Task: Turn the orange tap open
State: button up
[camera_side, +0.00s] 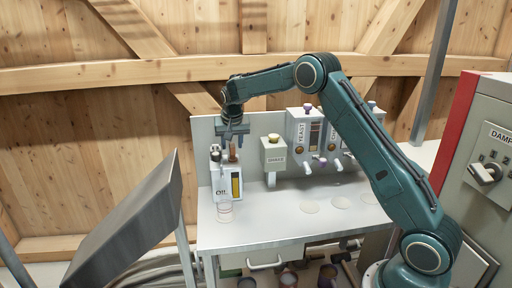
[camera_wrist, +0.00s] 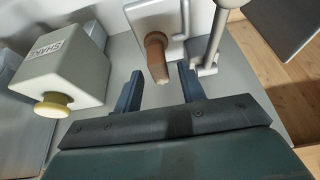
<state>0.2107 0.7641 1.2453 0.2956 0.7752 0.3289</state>
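The orange-brown tap handle (camera_wrist: 156,58) is a tapered peg on the white oil dispenser (camera_wrist: 172,20). In the side view the handle (camera_side: 233,153) stands at the top of the dispenser marked OIL (camera_side: 222,186). My gripper (camera_side: 231,140) is just above the dispenser and points down. In the wrist view my gripper (camera_wrist: 161,78) is open, one finger to each side of the handle's lower end, with gaps on both sides. It holds nothing. I cannot tell how deep the handle is between the fingers.
A clear cup (camera_side: 225,212) stands below the oil dispenser. The SHAKE box (camera_side: 273,153), with a yellow knob (camera_wrist: 53,105), is close on one side. A grey lever (camera_wrist: 211,50) is close by the other finger. The YEAST dispenser (camera_side: 301,132) is farther right.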

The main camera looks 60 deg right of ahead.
jog(key=shift+c, duration=0.2)
grip_shut()
jog(key=shift+m, duration=0.4)
jog(key=shift+w+m+g+h, duration=0.1)
jog(key=shift+m+g+h, duration=0.3)
jog(key=shift+m, duration=0.8)
jog(key=shift+m+g, duration=0.8)
jog(key=shift+m, duration=1.4)
jog(key=shift+o, duration=0.2)
grip_release()
